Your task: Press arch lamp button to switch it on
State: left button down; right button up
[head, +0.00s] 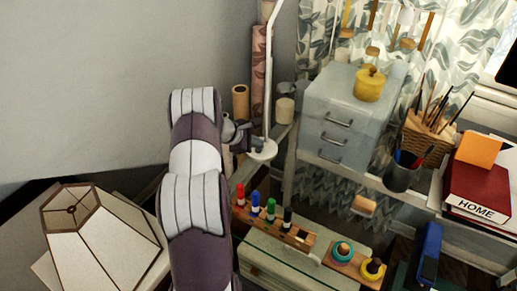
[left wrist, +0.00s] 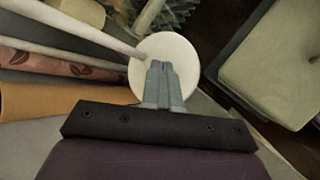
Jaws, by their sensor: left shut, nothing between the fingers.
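The arch lamp's thin white pole (head: 268,75) rises from its round white base (head: 265,151) beside the wall. In the left wrist view the pole (left wrist: 85,25) comes in from the upper left to the round base (left wrist: 181,52). My left gripper (head: 257,143) is at the base, close to the foot of the pole. In the left wrist view its grey fingers (left wrist: 160,66) are shut, empty, and overlap the disc. I cannot tell whether they touch it. The lamp's button is not discernible; the fingers hide part of the base. My right gripper is not in view.
Rolled tubes (head: 259,75) stand close behind the pole. A grey drawer unit (head: 335,122) is to the right. A rack of coloured markers (head: 272,222) is below, and a lampshade (head: 98,240) is at the lower left.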

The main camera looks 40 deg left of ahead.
aim_at(256, 150)
pick_arm(q)
jog(key=shift+f, duration=0.25)
jog(key=shift+r, duration=0.75)
notch_tip(256, 150, up, 6)
jog(key=p, duration=0.4)
jog(key=shift+p, duration=0.35)
